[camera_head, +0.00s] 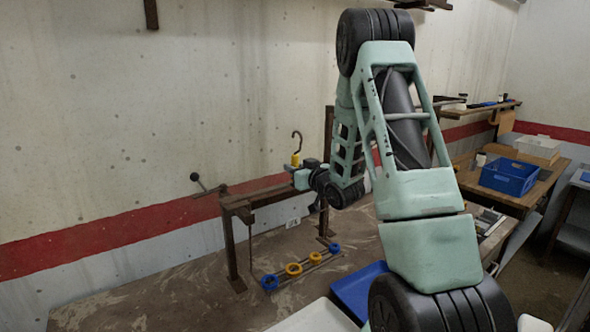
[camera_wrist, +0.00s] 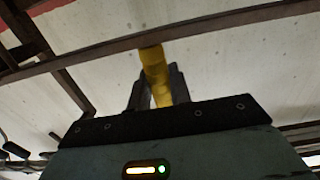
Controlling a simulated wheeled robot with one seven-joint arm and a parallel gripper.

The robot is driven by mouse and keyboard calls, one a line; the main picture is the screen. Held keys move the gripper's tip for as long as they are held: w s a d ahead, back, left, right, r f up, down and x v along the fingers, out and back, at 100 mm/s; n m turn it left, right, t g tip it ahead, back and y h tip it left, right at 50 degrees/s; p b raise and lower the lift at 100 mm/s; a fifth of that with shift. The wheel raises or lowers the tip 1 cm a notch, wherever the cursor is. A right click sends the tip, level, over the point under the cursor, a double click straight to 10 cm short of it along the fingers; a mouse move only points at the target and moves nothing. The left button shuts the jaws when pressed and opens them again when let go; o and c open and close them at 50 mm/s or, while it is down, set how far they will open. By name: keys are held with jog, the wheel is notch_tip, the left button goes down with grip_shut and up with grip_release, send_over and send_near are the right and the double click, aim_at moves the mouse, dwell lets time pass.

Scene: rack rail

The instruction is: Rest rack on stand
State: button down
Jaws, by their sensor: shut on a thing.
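My gripper (camera_wrist: 157,90) is shut on a yellow handle (camera_wrist: 155,66), which stands between its two dark fingers in the wrist view. In the head view the yellow handle (camera_head: 295,160) has a dark hook above it, and my gripper is beside a brown metal stand (camera_head: 265,192). The handle's upper end overlaps a dark bar (camera_wrist: 95,55) in the wrist view; contact cannot be told. A low rack rail (camera_head: 303,263) with blue and yellow rings shows below the stand, close to the table top. I cannot tell whether it joins the handle.
The stand's tall post (camera_head: 328,140) rises close behind my gripper. A ball-ended lever (camera_head: 195,178) sticks out left of the stand. A blue tray (camera_head: 355,292) lies at the front. A blue crate (camera_head: 509,176) stands on the right table. The table's left part is clear.

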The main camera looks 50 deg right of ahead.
jog(key=c, duration=1.2)
grip_release()
jog(key=shift+f, duration=0.1)
jog(key=shift+s, duration=0.1)
jog(key=b+v, duration=0.6)
jog(key=v, duration=0.1)
jog(key=b+v, duration=0.3)
jog(key=v, duration=0.1)
jog(key=shift+s+a+f, duration=0.15)
jog(key=shift+s+f, duration=0.1)
jog(key=shift+f, duration=0.1)
jog(key=b, duration=0.4)
jog(key=shift+s+a, duration=0.1)
jog(key=shift+s, duration=0.2)
